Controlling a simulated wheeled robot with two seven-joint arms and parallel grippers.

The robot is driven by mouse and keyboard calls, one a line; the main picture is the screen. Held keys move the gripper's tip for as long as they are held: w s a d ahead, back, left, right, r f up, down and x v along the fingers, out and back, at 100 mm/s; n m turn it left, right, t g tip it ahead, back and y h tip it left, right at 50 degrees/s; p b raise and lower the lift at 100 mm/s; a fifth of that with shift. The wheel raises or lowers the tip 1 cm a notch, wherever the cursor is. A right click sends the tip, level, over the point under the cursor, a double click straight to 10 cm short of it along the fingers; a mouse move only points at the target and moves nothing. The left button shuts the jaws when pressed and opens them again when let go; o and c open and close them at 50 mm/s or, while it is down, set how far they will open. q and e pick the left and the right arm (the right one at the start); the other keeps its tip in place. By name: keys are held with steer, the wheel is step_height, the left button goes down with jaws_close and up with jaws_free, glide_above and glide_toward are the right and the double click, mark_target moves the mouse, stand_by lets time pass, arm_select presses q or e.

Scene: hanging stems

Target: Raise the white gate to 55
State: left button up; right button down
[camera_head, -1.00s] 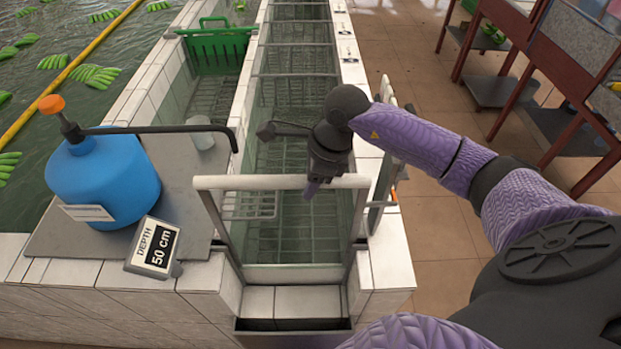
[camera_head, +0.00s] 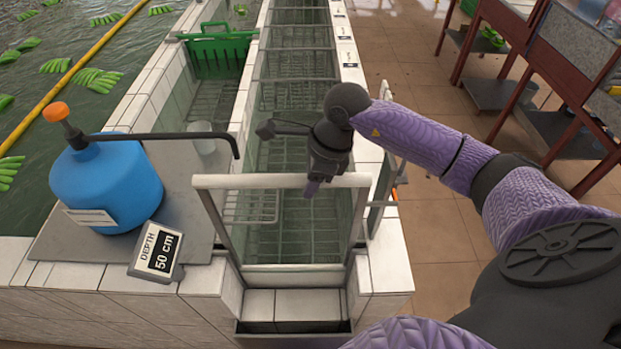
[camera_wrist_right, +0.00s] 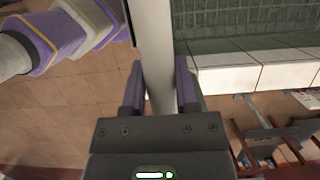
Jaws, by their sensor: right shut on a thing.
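The white gate (camera_head: 225,182) is a pale frame with a clear pane, standing across the near end of the water channel. Its top bar runs level from left to right. My right gripper (camera_head: 312,187) is over the right half of this bar and shut on it. In the right wrist view the pale bar (camera_wrist_right: 158,60) passes between the two purple fingers of my right gripper (camera_wrist_right: 160,90). The depth display (camera_head: 157,250) on the left wall reads 50 cm. My left gripper is out of view.
A blue tank (camera_head: 107,185) with an orange-capped spout stands left of the channel, its dark pipe reaching toward the gate. A clear cup (camera_head: 202,140) is beside it. Tiled walls (camera_head: 390,255) edge the channel.

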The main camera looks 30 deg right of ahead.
steer(key=shift+r+p, duration=0.8)
steer(key=shift+r, duration=0.55)
steer(key=shift+f, duration=0.1)
stand_by(0.4)
jaws_free()
stand_by(0.3)
steer(key=p+v, duration=0.7)
steer(key=v, duration=0.4)
